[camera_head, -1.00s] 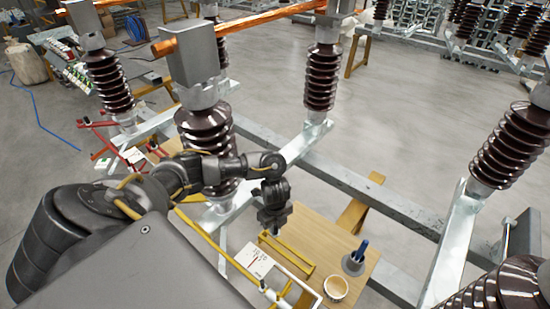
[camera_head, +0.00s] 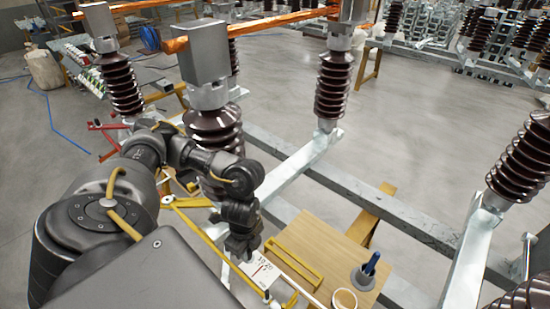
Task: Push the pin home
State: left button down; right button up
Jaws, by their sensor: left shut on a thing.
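My left gripper (camera_head: 243,256) points down in the lower middle, above the yellow tubing and beside a white card with a red mark (camera_head: 262,272). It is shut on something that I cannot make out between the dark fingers. I cannot pick out the pin for certain; a small dark peg-like part (camera_head: 266,296) shows on the yellow tubing below the card. My right gripper is not in view.
A wooden board (camera_head: 325,250) carries a yellow handle frame (camera_head: 293,263), a grey holder with a blue-handled tool (camera_head: 364,276) and a white cup (camera_head: 344,299). Brown ribbed insulators (camera_head: 333,85) stand on grey steel beams. Open floor lies behind.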

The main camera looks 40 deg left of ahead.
pick_arm(q)
jog(key=s+a+r+b, duration=0.2)
jog(key=s+a+r, duration=0.2)
jog(key=s+a, duration=0.85)
jog(key=w+a+r+n+b, duration=0.1)
jog(key=w+a, duration=0.1)
jog(key=a, duration=0.8)
jog(key=w+a+n+b, duration=0.1)
jog(key=w+a+b, duration=0.1)
jog(key=a, duration=0.8)
jog(key=w+a+r+n+b, duration=0.1)
jog(key=w+a, duration=0.3)
jog(key=a, duration=0.6)
jog(key=shift+a+r+n+b, duration=0.25)
jog(key=shift+r+n+b, duration=0.1)
jog(key=shift+n, duration=0.25)
jog(key=shift+f, duration=0.1)
notch_tip(320, 180, down, 6)
jog(key=b, duration=0.5)
jog(key=shift+b, duration=0.4)
